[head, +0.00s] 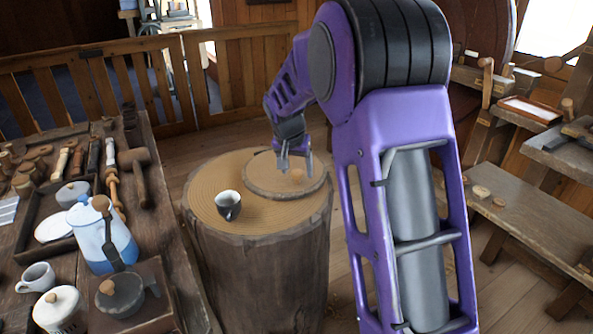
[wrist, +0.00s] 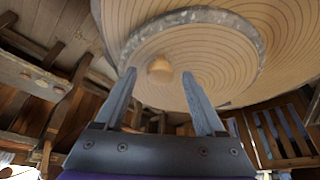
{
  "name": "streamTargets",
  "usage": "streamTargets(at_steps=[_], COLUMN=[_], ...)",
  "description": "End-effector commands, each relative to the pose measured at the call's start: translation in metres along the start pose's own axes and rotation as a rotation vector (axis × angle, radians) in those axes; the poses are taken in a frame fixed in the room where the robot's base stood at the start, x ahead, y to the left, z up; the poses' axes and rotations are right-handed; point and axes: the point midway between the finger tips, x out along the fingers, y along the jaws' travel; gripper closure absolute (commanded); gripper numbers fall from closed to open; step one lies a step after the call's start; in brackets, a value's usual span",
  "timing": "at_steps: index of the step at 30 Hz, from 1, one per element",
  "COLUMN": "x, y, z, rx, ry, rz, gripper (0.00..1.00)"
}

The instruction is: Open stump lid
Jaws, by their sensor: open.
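A tree stump (head: 262,262) stands on the floor in the middle of the head view. Its round wooden lid (head: 262,186) lies on the stump top toward the back, with a bark rim and a small round knob (head: 297,175). In the wrist view the lid (wrist: 205,65) and its knob (wrist: 160,69) show ahead of the fingers. My gripper (head: 296,168) is open above the lid, beside the knob. In the wrist view the fingertips (wrist: 158,72) are apart, with the knob between them in the picture. Whether they touch it I cannot tell.
A crowded table (head: 160,210) with a blue-white pot (head: 105,240) and tools is on the left. A workbench (head: 540,215) is on the right. A wooden railing (head: 140,85) runs behind.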

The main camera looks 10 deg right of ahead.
Motion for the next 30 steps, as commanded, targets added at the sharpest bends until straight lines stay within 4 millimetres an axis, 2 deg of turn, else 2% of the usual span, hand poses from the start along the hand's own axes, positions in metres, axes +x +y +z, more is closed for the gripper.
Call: streamTargets(at_steps=[9, 11, 21, 30], x=[0.0029, 0.0029, 0.0027, 0.0027], y=[0.0000, 0.0000, 0.0000, 0.0000], z=[-0.0002, -0.0001, 0.0000, 0.0000], rx=[0.000, 0.000, 0.000, 0.000], ry=[0.000, 0.000, 0.000, 0.000], rz=[0.000, 0.000, 0.000, 0.000], gripper=[0.28, 0.37, 0.98, 1.00])
